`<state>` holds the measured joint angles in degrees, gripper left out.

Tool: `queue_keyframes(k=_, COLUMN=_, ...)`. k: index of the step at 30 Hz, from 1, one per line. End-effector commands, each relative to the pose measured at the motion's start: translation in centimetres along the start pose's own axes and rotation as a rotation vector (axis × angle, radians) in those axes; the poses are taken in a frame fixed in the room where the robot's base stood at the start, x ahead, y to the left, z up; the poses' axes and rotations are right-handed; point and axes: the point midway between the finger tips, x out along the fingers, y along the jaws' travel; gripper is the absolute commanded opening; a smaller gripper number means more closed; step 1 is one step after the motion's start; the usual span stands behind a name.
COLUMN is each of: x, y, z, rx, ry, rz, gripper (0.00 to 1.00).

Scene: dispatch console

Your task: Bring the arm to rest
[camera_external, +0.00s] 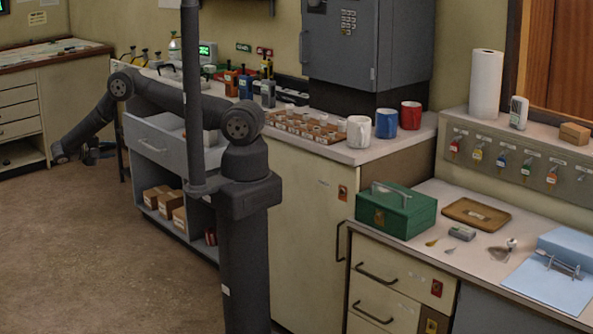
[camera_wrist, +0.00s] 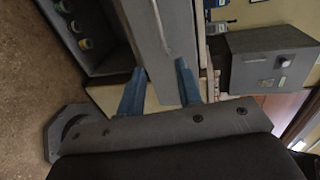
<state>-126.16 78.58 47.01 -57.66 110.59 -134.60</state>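My gripper shows in the wrist view (camera_wrist: 159,66) with its two blue fingers well apart. Nothing is held between them; a grey drawer front (camera_wrist: 160,35) lies beyond. In the external view my dark grey arm reaches left from its column, bends at a raised elbow, and slopes down to the wrist at far left, beside the counter. The fingers are too small and dark to make out there.
A grey drawer (camera_external: 165,143) sits above an open shelf with cardboard boxes (camera_external: 172,207), right of my wrist. Mugs (camera_external: 386,123) and a tray of small items (camera_external: 305,127) stand on the counter. A green cash box (camera_external: 396,212) is on the lower right desk. Floor at left is clear.

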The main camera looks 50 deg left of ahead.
Motion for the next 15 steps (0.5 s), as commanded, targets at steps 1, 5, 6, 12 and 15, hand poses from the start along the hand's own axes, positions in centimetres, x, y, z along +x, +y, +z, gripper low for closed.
queue_keyframes(k=1, x=0.0, y=0.0, z=0.0, rx=0.0, ry=0.0, rz=0.0, gripper=0.32)
queue_keyframes(k=5, x=0.1, y=0.0, z=0.0, rx=0.0, ry=0.0, rz=0.0, gripper=0.32)
queue_keyframes(k=6, x=0.2, y=0.0, z=0.0, rx=0.0, ry=0.0, rz=0.0, gripper=0.32)
queue_keyframes(k=12, x=2.3, y=0.0, z=0.0, rx=-0.002, ry=0.002, rz=-0.001, gripper=0.32)
queue_keyframes(k=15, x=4.2, y=-0.1, z=0.0, rx=-0.002, ry=0.004, rz=-0.001, gripper=0.32)
